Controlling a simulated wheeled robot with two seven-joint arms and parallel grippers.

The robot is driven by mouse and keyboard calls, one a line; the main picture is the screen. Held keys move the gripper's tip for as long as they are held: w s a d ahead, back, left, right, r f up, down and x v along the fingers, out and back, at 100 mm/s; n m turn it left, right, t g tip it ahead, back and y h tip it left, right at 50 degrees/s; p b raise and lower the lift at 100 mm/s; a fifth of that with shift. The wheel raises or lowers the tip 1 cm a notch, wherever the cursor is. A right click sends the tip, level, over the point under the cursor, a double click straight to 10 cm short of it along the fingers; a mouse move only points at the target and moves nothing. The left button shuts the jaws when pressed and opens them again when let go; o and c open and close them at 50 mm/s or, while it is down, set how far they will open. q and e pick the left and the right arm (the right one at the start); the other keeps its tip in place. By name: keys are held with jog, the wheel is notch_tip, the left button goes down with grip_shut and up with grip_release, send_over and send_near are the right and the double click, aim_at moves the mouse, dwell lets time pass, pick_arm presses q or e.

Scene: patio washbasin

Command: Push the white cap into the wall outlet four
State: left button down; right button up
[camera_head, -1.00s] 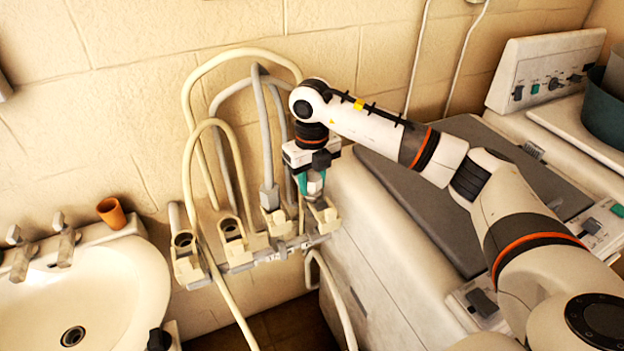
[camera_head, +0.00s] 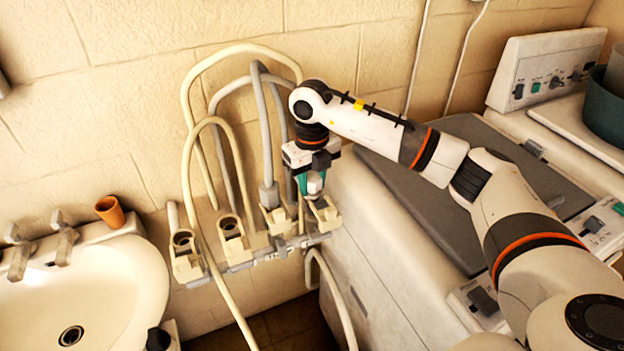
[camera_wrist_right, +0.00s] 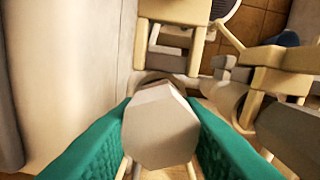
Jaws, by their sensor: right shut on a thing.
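My right gripper (camera_head: 311,186) points down at the right end of the wall outlet row. Its teal fingers are shut on the white cap (camera_wrist_right: 160,125), a pale faceted piece that also shows in the head view (camera_head: 315,183). The cap is just above the rightmost outlet, outlet four (camera_head: 325,214). In the right wrist view the cap hides most of that outlet's round opening, whose rim (camera_wrist_right: 160,78) shows behind it. I cannot tell whether the cap touches the outlet. My left gripper's fingers are not visible.
Two open outlets (camera_head: 232,232) sit to the left, and a grey hose plug (camera_head: 269,195) stands beside outlet four. Looped hoses (camera_head: 185,95) rise behind the row. A washbasin (camera_head: 110,290) with a terracotta cup (camera_head: 110,211) is at left, a washing machine (camera_head: 380,260) at right.

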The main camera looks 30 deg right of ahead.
aim_at(312, 177)
jog(key=shift+f, duration=0.2)
jog(key=o, duration=0.7)
jog(key=shift+r+p, duration=3.3)
jog(key=shift+r, duration=2.25)
jog(key=shift+f, duration=0.1)
